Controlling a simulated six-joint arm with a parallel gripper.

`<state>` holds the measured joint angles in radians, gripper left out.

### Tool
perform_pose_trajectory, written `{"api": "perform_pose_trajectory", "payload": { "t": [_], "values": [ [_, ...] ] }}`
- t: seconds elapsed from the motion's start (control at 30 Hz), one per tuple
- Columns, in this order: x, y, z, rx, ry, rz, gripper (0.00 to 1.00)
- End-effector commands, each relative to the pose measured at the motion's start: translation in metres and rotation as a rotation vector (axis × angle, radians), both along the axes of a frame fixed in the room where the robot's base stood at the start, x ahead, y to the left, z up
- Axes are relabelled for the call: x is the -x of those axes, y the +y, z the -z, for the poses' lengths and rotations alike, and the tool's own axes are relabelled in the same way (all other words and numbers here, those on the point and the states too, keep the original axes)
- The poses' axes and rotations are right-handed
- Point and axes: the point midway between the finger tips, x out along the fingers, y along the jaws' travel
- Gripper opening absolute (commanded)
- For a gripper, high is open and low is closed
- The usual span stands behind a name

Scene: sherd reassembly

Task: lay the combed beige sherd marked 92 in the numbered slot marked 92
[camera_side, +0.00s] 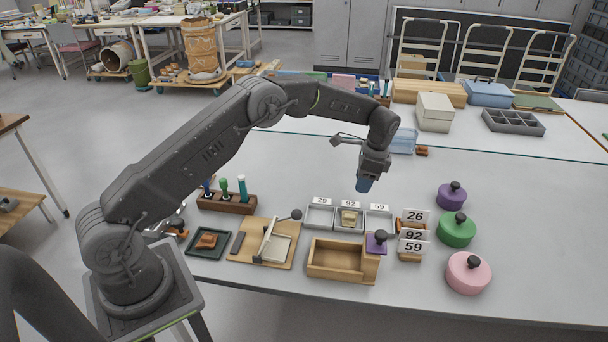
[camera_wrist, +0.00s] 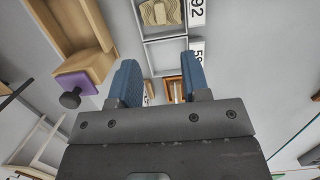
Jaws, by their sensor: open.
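The combed beige sherd (camera_side: 349,217) lies inside the middle slot marked 92 (camera_side: 349,230). In the wrist view the sherd (camera_wrist: 162,12) shows wavy combed lines and sits within the grey walls of the slot (camera_wrist: 166,33), beside the 92 label (camera_wrist: 197,10). No number on the sherd itself is readable. My gripper (camera_side: 364,186) hangs above and slightly behind the slots, pointing down. In the wrist view its blue fingers (camera_wrist: 158,74) are apart with nothing between them, and the sherd is clear of them.
Empty slots marked 29 (camera_side: 319,218) and 59 (camera_side: 379,219) flank the middle one. A wooden box (camera_side: 335,260) with a purple knobbed block (camera_side: 376,243) stands in front. Number cards (camera_side: 413,236) and several knobbed lids (camera_side: 456,230) are at right. Table behind the slots is mostly clear.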

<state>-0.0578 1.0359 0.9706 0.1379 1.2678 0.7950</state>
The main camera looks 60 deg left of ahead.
Motion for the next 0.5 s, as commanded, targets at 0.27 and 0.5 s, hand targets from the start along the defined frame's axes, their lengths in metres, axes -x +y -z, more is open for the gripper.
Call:
{"api": "perform_pose_trajectory", "payload": {
  "t": [0.27, 0.5],
  "values": [
    [0.019, -0.008, -0.07, 0.004, -0.091, -0.083, 0.43],
    [0.083, -0.023, -0.167, 0.03, -0.24, -0.244, 0.43]
  ]
}}
